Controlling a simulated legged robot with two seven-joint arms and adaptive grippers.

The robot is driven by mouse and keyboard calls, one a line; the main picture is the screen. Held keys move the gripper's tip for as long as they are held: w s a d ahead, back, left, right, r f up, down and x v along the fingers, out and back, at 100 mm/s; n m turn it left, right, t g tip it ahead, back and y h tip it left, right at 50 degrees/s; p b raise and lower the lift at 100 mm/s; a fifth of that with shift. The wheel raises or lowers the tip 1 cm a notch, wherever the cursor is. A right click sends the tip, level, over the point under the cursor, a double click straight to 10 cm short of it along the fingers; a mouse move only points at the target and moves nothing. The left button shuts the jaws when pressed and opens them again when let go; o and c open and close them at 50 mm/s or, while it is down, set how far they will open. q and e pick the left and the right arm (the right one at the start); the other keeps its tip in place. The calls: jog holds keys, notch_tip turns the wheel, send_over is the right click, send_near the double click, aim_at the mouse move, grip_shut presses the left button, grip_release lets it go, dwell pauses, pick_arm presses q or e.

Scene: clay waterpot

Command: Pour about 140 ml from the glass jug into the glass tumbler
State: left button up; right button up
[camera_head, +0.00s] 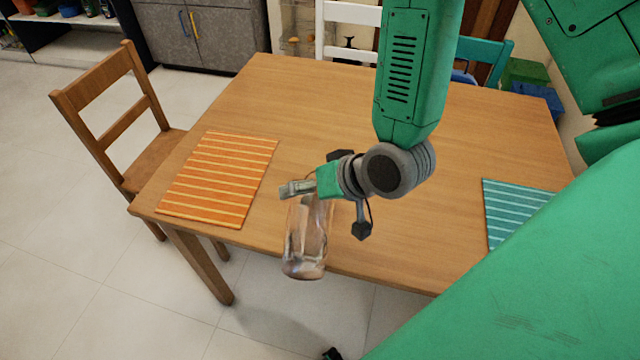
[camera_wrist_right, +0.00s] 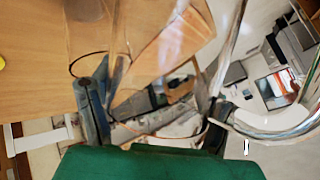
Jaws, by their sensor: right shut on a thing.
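The clear glass jug (camera_head: 305,245) hangs from my right gripper (camera_head: 299,188) in the head view. Its base overlaps the table's front edge in the picture; I cannot tell its height. It looks near upright, and its liquid level cannot be made out. In the right wrist view my right gripper (camera_wrist_right: 155,112) is shut on the jug, with a finger on either side and the clear glass (camera_wrist_right: 178,45) close in front. I cannot make out the glass tumbler in either view. My left gripper is not in view.
The wooden table (camera_head: 290,110) carries an orange striped mat (camera_head: 219,178) at left and a teal striped mat (camera_head: 512,208) at right. The tabletop between them looks clear, though my arm covers part. A wooden chair (camera_head: 118,125) stands at the left. Grey cabinets (camera_head: 210,38) stand behind.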

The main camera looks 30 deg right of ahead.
jog(key=shift+w+d+r+m+g+y+p, duration=0.25)
jog(key=shift+r+m+g+y+p, duration=0.2)
jog(key=shift+g+y+p, duration=0.6)
jog(key=shift+w+d+r+m+g+p, duration=0.15)
jog(key=shift+m+g+p, duration=0.15)
jog(key=shift+p, duration=0.3)
jog(key=shift+r+g+y, duration=0.1)
jog(key=shift+g+y, duration=0.15)
jog(key=shift+y, duration=0.2)
jog(key=shift+w+d+r+m+g+y, duration=0.1)
jog(key=shift+w+r+m+g+y, duration=0.15)
jog(key=shift+m+y, duration=0.2)
jog(key=shift+d+f, duration=0.1)
jog(key=shift+w+d+g+p, duration=0.15)
jog(key=shift+d+g+p, duration=0.1)
jog(key=shift+p, duration=0.1)
jog(key=shift+w+d+y+b, duration=0.1)
jog(key=shift+w+y+b, duration=0.05)
jog(key=shift+y+b, duration=0.2)
dwell(0.5)
jog(key=shift+m+g, duration=0.3)
jog(key=shift+r+y+b, duration=0.2)
jog(key=shift+y+b, duration=0.1)
jog(key=shift+b, duration=0.45)
dwell(0.6)
